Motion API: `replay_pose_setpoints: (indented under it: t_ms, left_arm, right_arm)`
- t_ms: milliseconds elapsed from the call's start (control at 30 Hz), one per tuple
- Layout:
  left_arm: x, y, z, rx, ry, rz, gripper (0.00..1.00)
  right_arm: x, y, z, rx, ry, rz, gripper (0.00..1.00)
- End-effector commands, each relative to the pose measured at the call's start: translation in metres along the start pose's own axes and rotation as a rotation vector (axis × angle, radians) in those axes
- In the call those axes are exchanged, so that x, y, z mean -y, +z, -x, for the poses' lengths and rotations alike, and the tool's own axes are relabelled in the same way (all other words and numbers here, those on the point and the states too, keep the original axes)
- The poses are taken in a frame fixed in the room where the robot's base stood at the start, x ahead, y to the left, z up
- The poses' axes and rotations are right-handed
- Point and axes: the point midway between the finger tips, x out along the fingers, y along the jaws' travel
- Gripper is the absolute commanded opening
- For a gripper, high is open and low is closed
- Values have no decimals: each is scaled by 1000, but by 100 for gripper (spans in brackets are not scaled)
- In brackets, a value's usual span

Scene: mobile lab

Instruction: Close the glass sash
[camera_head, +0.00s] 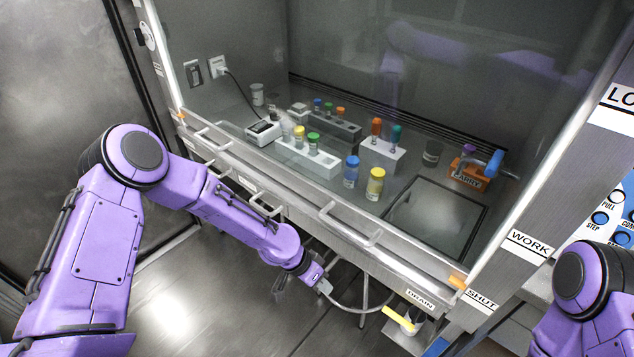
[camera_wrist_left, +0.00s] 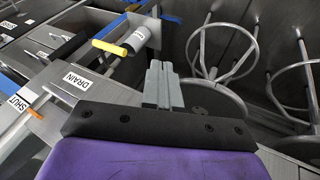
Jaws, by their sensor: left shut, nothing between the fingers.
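The glass sash (camera_head: 440,90) is a clear pane in the fume hood's front. Its metal bottom rail (camera_head: 300,202) runs along the front of the hood and carries two loop handles, one at left (camera_head: 208,135) and one at right (camera_head: 350,225). An orange marker (camera_head: 457,282) at the rail's right end sits beside the SHUT label (camera_head: 481,300). My left gripper (camera_head: 325,287) is shut and empty, below and in front of the rail, apart from both handles. Its closed fingers show in the left wrist view (camera_wrist_left: 160,75). Of my right arm only a link shows; its gripper is out of view.
A yellow-handled drain valve (camera_head: 398,318) stands out right of my left gripper. Stools (camera_wrist_left: 225,70) stand near it in the wrist view. Behind the glass are vials, racks, an orange carrier (camera_head: 468,175) and a small device (camera_head: 263,131). The floor at lower left is clear.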

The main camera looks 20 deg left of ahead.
Motion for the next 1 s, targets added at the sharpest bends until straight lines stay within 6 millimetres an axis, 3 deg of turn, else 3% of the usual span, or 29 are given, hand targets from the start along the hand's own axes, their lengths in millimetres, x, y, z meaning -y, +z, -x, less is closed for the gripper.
replay_pose_setpoints:
  t_ms: [33,133,200,300,400,467,567,1000]
  left_arm:
    - [1,-49,50,-24,31,-155,0]
    - [14,-107,134,-17,60,-479,0]
    - [28,-130,189,-2,55,-659,0]
    - [46,-144,249,29,37,-833,0]
    - [56,-147,280,54,25,-924,0]
    - [59,-146,284,62,25,-945,0]
    - [59,-144,274,69,29,-951,0]
    - [58,-138,182,69,30,-945,0]
  right_arm:
    - [-2,-9,21,0,0,0,43]
    - [-3,-15,36,-1,0,0,43]
    - [-4,-19,45,-1,0,0,43]
    - [-5,-22,52,-1,0,0,43]
    - [-5,-23,54,-1,0,0,43]
    - [-5,-23,55,-1,0,0,43]
    - [-5,-24,58,-1,0,0,43]
    - [-8,-36,86,-1,0,0,43]
